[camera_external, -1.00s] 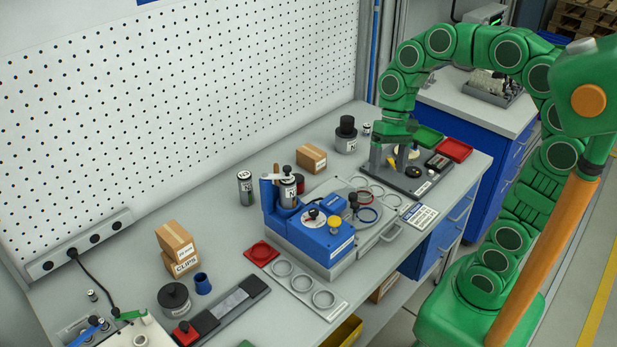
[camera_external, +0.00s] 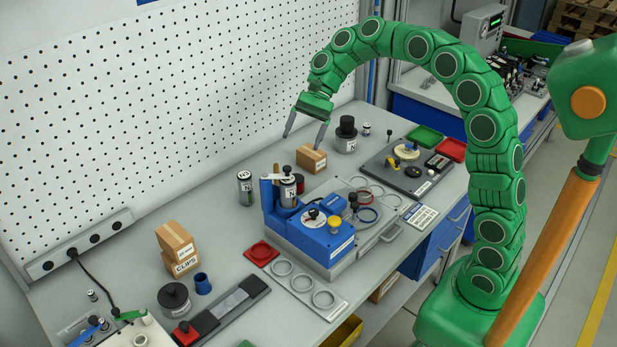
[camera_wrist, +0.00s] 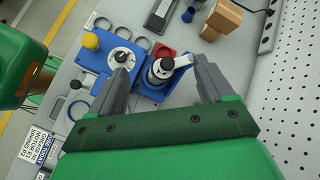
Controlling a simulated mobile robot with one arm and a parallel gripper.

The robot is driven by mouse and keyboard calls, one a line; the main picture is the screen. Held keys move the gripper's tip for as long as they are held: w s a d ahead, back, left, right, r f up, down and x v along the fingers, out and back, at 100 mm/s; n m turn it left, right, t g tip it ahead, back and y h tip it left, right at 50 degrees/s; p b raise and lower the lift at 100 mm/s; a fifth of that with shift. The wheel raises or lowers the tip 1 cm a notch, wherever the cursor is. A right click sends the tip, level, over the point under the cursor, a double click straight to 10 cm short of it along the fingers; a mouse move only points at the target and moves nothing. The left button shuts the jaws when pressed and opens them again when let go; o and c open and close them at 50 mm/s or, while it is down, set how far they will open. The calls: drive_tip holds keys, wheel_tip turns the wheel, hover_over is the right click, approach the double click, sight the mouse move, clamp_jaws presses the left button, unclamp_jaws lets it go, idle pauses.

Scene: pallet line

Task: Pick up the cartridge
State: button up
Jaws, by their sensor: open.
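A silver cylinder with a black knob and an N label (camera_external: 288,190), which looks like the cartridge, stands upright in the blue fixture (camera_external: 318,237) under a light clamp arm. In the wrist view the cylinder (camera_wrist: 158,74) appears between my fingers, farther below. My gripper (camera_external: 302,142) is open and empty, pointing down above the back of the bench. It also shows in the wrist view (camera_wrist: 161,68), fingers wide apart.
A small carton (camera_external: 312,159) sits just below my gripper in the external view. A black-topped canister (camera_external: 346,136) stands to its right. A dark tray of parts (camera_external: 400,172) and red and green bins lie farther right. The perforated wall (camera_external: 180,100) bounds the bench's back.

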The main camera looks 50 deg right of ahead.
drive_tip(key=w+f+m+t+y, duration=0.1)
drive_tip(key=w+f+m+y, duration=0.2)
drive_tip(key=w, duration=0.8)
drive_tip(key=w+f+m+y, duration=0.2)
drive_tip(key=w+f+m, duration=0.2)
drive_tip(key=w, duration=0.7)
approach(244, 177)
drive_tip(key=x, duration=0.3)
drive_tip(key=shift+w+f, duration=0.15)
drive_tip(key=shift+a+f, duration=0.15)
drive_tip(key=shift+a, duration=0.05)
drive_tip(key=shift+w+f+x, duration=0.15)
drive_tip(key=shift+x, duration=1.75)
drive_tip(key=shift+w+f+x, duration=0.1)
drive_tip(key=shift+f+x, duration=0.05)
drive_tip(key=shift+x, duration=1.7)
drive_tip(key=shift+d, duration=0.1)
drive_tip(key=c, duration=1.2)
